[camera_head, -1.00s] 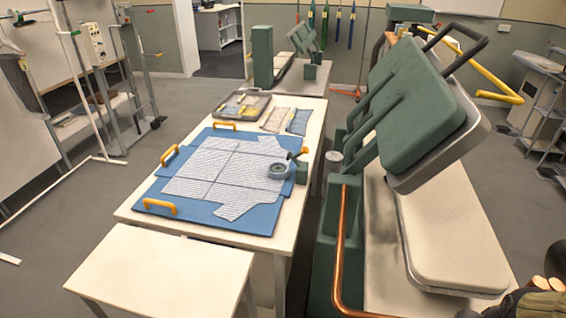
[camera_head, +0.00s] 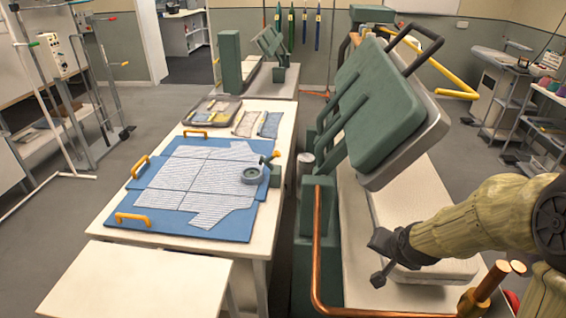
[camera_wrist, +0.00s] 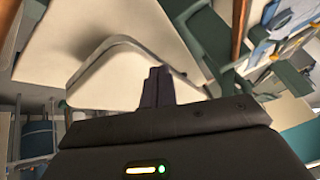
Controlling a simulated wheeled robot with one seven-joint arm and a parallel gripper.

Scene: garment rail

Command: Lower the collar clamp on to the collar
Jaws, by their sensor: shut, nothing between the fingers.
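The collar clamp (camera_head: 264,164) is a small green-grey lever with an orange knob at the right edge of the blue board (camera_head: 232,231). Its lever appears raised beside a round grey ring (camera_head: 254,174). The ring sits over the right end of the striped shirt (camera_head: 205,181), which lies flat on the board. The collar itself cannot be made out clearly. My gripper (camera_head: 378,280) is at the right, over the lower press bed and well away from the clamp. Its dark fingers (camera_wrist: 158,84) are shut and empty in the wrist view.
The green press head (camera_head: 370,120) stands tilted open between my arm and the board's table. A copper rail (camera_head: 318,250) rises at the press's near side. A tray (camera_head: 212,110) and folded cloths (camera_head: 258,123) lie behind the board. A bare pale table (camera_head: 130,280) stands in front.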

